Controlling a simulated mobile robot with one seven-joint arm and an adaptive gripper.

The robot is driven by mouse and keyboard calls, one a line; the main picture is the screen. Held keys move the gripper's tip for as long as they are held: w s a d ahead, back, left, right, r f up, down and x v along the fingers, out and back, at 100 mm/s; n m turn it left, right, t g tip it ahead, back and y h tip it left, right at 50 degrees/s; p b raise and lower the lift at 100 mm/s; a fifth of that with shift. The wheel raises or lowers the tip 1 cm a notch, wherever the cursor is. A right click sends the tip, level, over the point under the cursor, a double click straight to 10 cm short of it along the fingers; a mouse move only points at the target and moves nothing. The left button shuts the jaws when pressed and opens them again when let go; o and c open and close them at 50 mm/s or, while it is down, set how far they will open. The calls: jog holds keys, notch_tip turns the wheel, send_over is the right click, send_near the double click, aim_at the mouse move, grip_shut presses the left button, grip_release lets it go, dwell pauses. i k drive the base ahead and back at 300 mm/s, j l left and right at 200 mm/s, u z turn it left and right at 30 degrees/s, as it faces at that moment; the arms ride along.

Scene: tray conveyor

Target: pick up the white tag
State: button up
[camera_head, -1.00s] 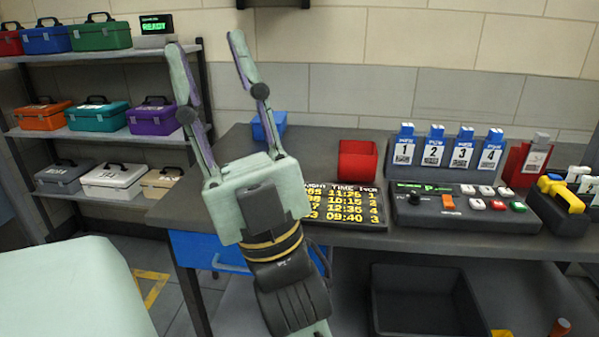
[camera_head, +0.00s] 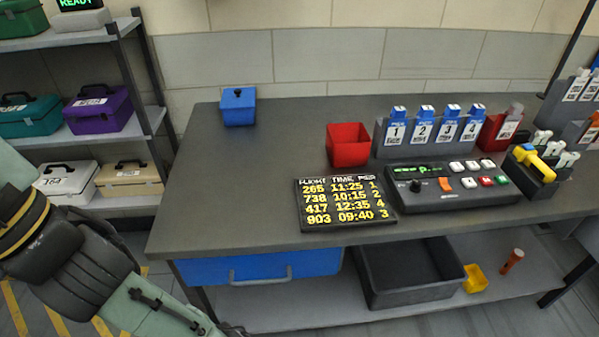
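Several tags with blue tops and white numbered faces, such as tag 1 (camera_head: 395,133), stand upright in a dark rack at the back of the table. To their right, a tag with a white face and grey top (camera_head: 510,127) stands in a red holder (camera_head: 489,133). More white-faced tags (camera_head: 577,88) stand in a grey rack at the far right. I cannot tell which one is the white tag. My arm shows at the lower left, well away from all of them; its gripper fingers are outside the picture.
The table's left part is clear. Cases fill the left shelves.

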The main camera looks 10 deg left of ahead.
aim_at(582, 74)
jog(key=z, duration=1.15)
